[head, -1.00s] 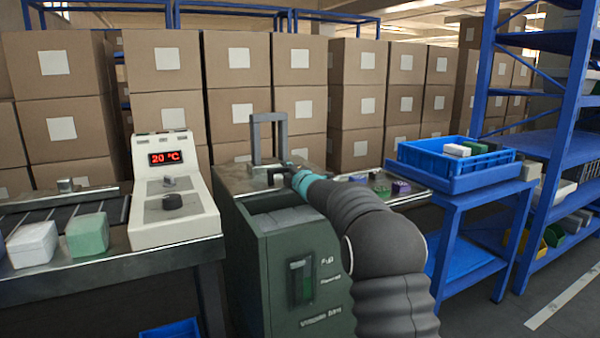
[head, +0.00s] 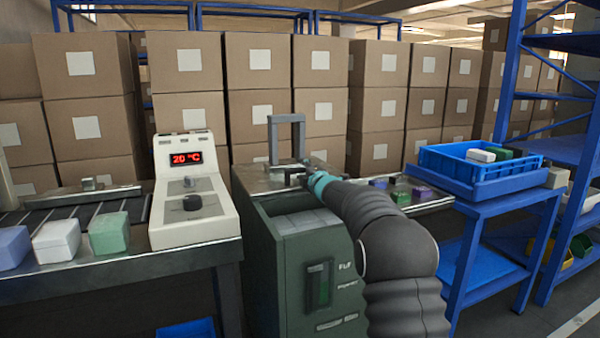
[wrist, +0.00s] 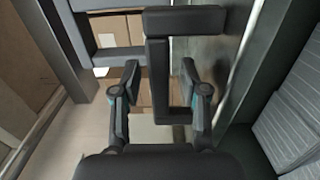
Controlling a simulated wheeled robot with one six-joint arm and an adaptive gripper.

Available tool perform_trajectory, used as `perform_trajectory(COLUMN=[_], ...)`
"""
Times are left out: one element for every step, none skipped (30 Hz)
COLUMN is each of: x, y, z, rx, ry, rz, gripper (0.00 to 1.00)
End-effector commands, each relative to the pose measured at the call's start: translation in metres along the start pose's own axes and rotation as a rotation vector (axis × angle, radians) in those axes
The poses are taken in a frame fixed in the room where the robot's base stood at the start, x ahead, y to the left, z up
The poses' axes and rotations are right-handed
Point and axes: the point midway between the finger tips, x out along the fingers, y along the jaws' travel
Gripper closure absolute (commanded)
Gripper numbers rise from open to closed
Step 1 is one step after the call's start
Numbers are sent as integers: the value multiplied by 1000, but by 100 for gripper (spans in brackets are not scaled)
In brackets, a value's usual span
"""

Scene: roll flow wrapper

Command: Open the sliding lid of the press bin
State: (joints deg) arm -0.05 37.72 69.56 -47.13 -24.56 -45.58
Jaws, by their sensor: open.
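The press bin is a dark green cabinet (head: 290,285) in the middle of the head view. Its top is open at the front, with grey packs (head: 305,222) inside; they also show at the right of the wrist view (wrist: 293,105). A metal plate (head: 262,184) lies behind the opening; I cannot tell whether it is the lid. My gripper (head: 299,177) is above this plate. In the wrist view my gripper (wrist: 162,70) is open, with one bar of a dark handle (wrist: 184,22) between its fingers. Contact is unclear.
A grey arch (head: 286,137) stands behind my gripper. A white control box (head: 190,220) reading 20 °C is to the left, beside several pastel boxes. A blue crate (head: 490,187) on a blue stand is to the right. Stacked cartons (head: 255,66) fill the back.

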Motion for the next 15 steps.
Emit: perform_trajectory(x=[0,-1,-3,-4,-6,-10,-13,-17,-23,-27,-32,-38,-43,-49,-56], y=[0,0,1,1,2,2,2,1,2,1,2,2,1,1,1], z=[0,0,0,0,0,0,1,1,1,1,1,0,0,0,0], rx=[0,0,0,0,1,1,1,1,1,1,1,1,1,0,1], ry=[0,0,0,0,0,0,-1,-1,-2,-2,-2,-1,-1,0,-1], rz=[0,0,0,1,1,1,1,0,0,0,1,1,-1,0,0], gripper=[56,56,56,56,56,56,56,56,56,56,56,56,56,56,56])
